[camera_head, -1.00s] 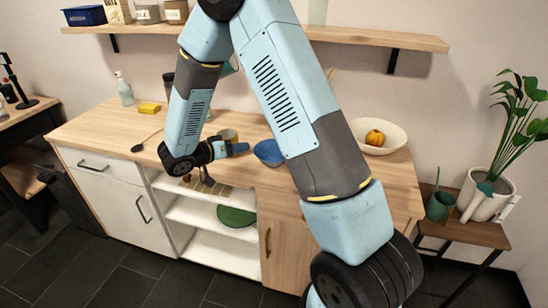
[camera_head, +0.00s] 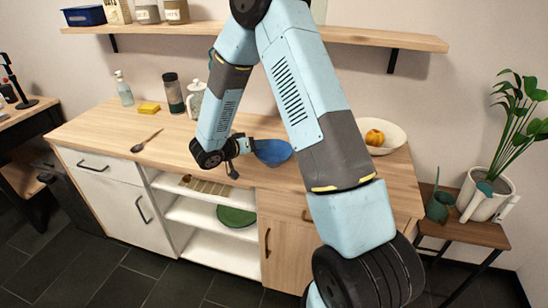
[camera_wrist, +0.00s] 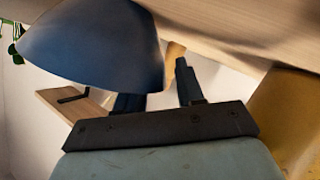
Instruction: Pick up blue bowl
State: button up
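The blue bowl (camera_head: 273,152) is at the middle of the wooden counter, just right of my gripper (camera_head: 243,146), and looks tilted. In the wrist view the blue bowl (camera_wrist: 95,45) fills the upper left, very close to the fingers. My gripper (camera_wrist: 158,92) has its two fingers apart. The bowl overlaps the tip of the left finger, and a gap shows between the bowl and the right finger. Whether the bowl's wall touches a finger is not clear.
The wooden counter (camera_head: 95,130) holds a spoon (camera_head: 147,141), a yellow sponge (camera_head: 149,109), a dark jar (camera_head: 172,95) and a white bowl (camera_head: 396,138) with an orange fruit. A yellow-brown surface (camera_wrist: 290,115) stands close at the right of the wrist view. The counter's left part is mostly clear.

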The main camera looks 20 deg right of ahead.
grip_shut()
dwell(0.3)
jog(key=shift+r, duration=0.2)
